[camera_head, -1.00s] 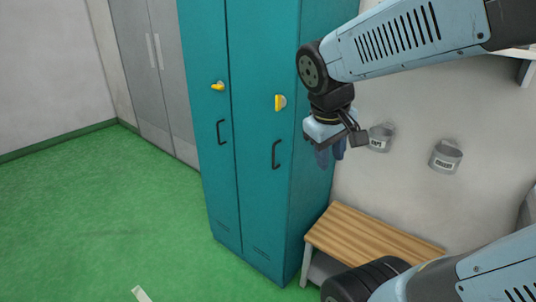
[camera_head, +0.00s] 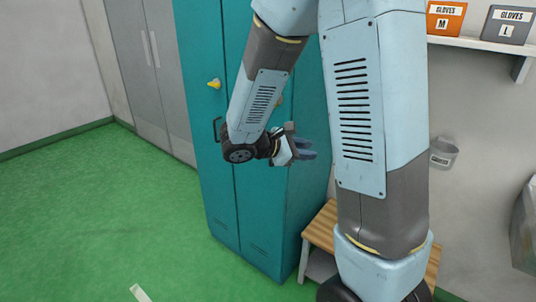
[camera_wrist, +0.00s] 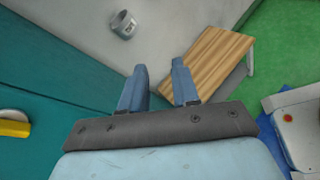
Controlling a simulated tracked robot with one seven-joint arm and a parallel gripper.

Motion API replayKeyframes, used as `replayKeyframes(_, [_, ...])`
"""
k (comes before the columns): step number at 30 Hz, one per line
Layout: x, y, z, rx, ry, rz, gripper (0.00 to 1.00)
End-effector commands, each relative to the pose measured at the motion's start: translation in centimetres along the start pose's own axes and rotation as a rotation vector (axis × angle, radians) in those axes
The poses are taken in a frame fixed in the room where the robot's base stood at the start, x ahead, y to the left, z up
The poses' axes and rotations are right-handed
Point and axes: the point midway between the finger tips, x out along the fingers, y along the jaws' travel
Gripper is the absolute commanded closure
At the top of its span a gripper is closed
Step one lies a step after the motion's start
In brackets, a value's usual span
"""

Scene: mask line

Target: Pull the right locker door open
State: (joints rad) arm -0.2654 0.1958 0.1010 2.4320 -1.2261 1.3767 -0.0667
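The right locker door (camera_head: 262,215) is teal and looks shut, flush with the left locker door (camera_head: 215,185). My arm covers its middle in the head view. Its black handle is hidden there, and only an edge of its yellow latch (camera_head: 279,101) shows. The latch also shows at the left edge of the wrist view (camera_wrist: 14,128). My gripper (camera_head: 309,150) appears in front of the locker's right side, fingers pointing right. In the wrist view its blue fingers (camera_wrist: 158,75) are apart with nothing between them. No contact with the door shows.
A wooden bench (camera_head: 320,222) stands against the locker's right side, and a grey cup (camera_head: 443,152) hangs on the wall. A shelf (camera_head: 475,42) with glove boxes is at upper right. The green floor (camera_head: 90,220) at front left is mostly clear.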

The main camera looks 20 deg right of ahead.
Motion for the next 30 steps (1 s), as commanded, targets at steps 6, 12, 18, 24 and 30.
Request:
replayKeyframes(6, [-1.1, 2.6, -5.4, -0.201, -0.089, 0.217, 0.70])
replayKeyframes(12, [-2.9, 4.2, -11.0, -0.360, -0.145, 0.427, 0.70])
replayKeyframes(18, [-5.0, 4.6, -16.4, -0.480, -0.175, 0.618, 0.70])
replayKeyframes(24, [-6.2, 4.5, -19.2, -0.532, -0.184, 0.716, 0.70])
replayKeyframes(30, [-5.6, 5.1, -19.6, -0.538, -0.185, 0.729, 0.70])
